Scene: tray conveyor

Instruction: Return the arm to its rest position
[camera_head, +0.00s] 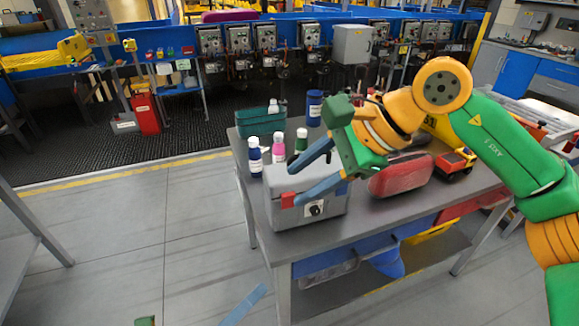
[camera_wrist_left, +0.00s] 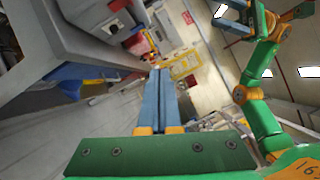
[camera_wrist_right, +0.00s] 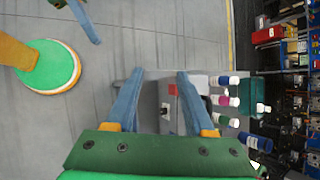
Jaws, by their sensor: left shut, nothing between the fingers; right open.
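My right arm (camera_head: 485,135) reaches in from the right over the grey table in the head view. My right gripper (camera_head: 296,184) is open and empty, its blue fingers spread in front of and above a grey box (camera_head: 283,214). In the right wrist view the open right gripper (camera_wrist_right: 160,78) has parted fingertips, with the box (camera_wrist_right: 170,112) behind them. My left gripper (camera_head: 258,294) is low over the floor at the bottom edge, mostly out of frame. In the left wrist view the left gripper (camera_wrist_left: 160,75) has its fingers pressed together with nothing between them.
The grey table (camera_head: 385,212) holds several bottles, a teal bin (camera_head: 262,122), a blue canister (camera_head: 314,107), a red bag-like object (camera_head: 400,175) and a toy truck (camera_head: 455,163). Another table edge (camera_head: 25,220) stands at far left. The floor between is clear.

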